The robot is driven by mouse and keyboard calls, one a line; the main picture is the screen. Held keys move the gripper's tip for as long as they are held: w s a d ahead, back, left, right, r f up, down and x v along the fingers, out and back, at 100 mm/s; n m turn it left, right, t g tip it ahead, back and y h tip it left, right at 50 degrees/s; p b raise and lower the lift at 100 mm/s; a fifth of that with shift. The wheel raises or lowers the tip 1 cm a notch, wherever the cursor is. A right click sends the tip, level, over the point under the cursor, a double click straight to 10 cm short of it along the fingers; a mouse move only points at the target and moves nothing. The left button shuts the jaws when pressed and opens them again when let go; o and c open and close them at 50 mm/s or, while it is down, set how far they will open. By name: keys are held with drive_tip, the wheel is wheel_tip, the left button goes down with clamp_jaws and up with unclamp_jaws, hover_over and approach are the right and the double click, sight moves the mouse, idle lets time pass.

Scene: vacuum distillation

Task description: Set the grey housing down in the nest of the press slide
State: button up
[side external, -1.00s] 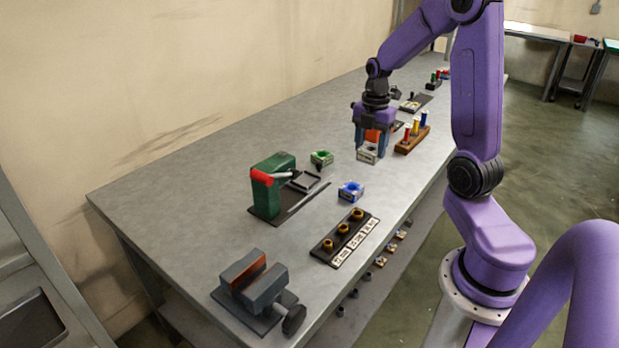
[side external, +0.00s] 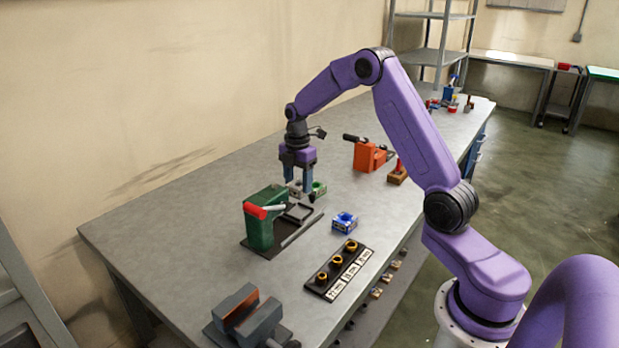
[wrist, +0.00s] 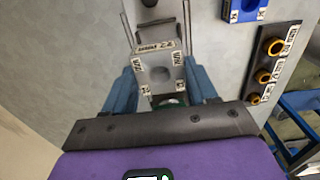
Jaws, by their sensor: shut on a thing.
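My gripper (side external: 298,188) is shut on the grey housing (wrist: 160,72), a pale block with a round recess and dark markings. In the side view the housing (side external: 293,189) hangs between the fingers, partly hidden by them, just behind the press slide. The slide's nest (side external: 298,211) is a dark square frame on the base of the green press (side external: 261,220). In the wrist view the slide's rails (wrist: 187,22) run beyond the housing, which hides part of the slide. Gripper and housing look apart from the nest, but the exact height cannot be told.
A green housing (side external: 319,188) stands close to the right of my gripper. A blue housing (side external: 344,222) is right of the slide. A strip with brass rings (side external: 338,270) and a vise (side external: 248,315) lie nearer. An orange device (side external: 368,156) stands behind.

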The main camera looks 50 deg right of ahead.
sight(299, 196)
drive_tip(key=shift+f, duration=2.7)
drive_tip(key=shift+f, duration=0.65)
drive_tip(key=o, duration=1.6)
drive_tip(key=shift+r, duration=3.45)
